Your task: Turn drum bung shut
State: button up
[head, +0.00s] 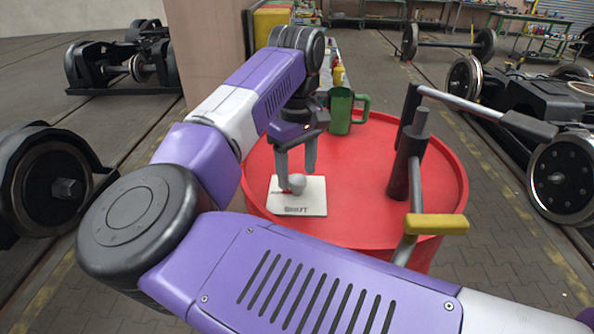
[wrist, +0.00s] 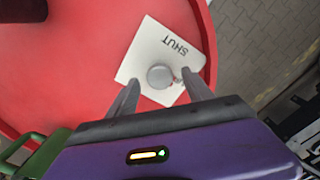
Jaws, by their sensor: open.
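The drum bung (head: 297,184) is a small grey round cap on a white plate (head: 305,205) marked "SHUT", on top of the red drum (head: 352,212). A small red mark shows beside the bung. My gripper (head: 297,180) points down at the bung with its fingers apart. In the wrist view the bung (wrist: 159,76) lies between and just beyond the two fingertips (wrist: 164,88) of my gripper. The right finger comes close to the bung's side; I cannot tell whether it touches. Nothing is held.
A dark hand pump (head: 405,165) with a yellow handle (head: 436,224) rises from the drum's right side. A green jug (head: 341,110) stands at the drum's back. Wheelsets stand on the floor at left (head: 50,185) and right (head: 565,180).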

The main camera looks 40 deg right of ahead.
jog(key=shift+f, duration=0.7)
grip_shut()
